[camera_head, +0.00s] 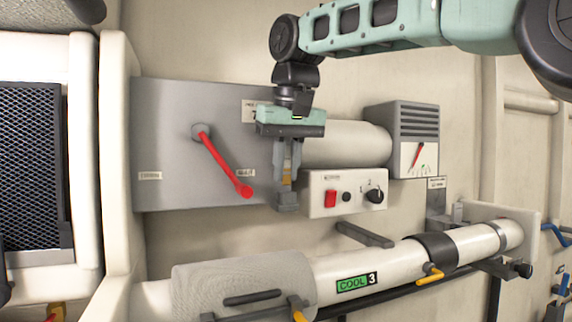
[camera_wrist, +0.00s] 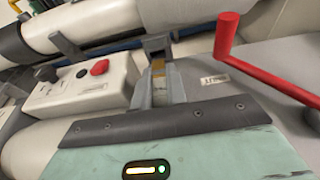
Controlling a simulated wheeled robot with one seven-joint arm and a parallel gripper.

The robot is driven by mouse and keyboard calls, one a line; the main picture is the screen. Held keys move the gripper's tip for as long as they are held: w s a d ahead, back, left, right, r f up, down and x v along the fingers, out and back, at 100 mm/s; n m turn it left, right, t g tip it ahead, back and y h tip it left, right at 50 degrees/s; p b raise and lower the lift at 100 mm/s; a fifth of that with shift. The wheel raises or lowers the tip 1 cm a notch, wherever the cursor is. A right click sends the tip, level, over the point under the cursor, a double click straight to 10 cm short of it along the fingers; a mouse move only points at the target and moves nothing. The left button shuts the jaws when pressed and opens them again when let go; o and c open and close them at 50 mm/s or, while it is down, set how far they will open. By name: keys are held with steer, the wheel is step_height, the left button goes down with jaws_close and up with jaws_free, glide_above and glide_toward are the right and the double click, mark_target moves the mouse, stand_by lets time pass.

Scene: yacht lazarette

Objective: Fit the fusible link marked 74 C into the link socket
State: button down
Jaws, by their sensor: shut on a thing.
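My gripper (camera_head: 287,178) points down in front of the grey panel, shut on a small brass-yellow strip, the fusible link (camera_head: 287,162). The link's marking cannot be read. In the wrist view the gripper (camera_wrist: 158,88) holds the link (camera_wrist: 157,68) between its two grey fingers. A small grey block (camera_head: 286,201), which looks like the link socket, is right below the fingertips; it also shows in the wrist view (camera_wrist: 156,43) just beyond the link. The link's far end is at or close to this block; I cannot tell whether it is inside.
A red lever (camera_head: 222,163) on the grey panel (camera_head: 165,110) stands left of my gripper. A white switch box (camera_head: 322,207) is close on the right. A grey gauge box (camera_head: 400,135) is farther right. A white pipe (camera_head: 330,270) marked COOL 3 runs below.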

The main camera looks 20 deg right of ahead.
steer(key=shift+f+b, duration=0.7)
steer(key=shift+f, duration=0.25)
steer(key=c, duration=1.3)
jaws_free()
steer(key=shift+c, duration=0.2)
steer(key=p+v, duration=0.2)
steer(key=v, duration=1.5)
steer(key=shift+r, duration=0.3)
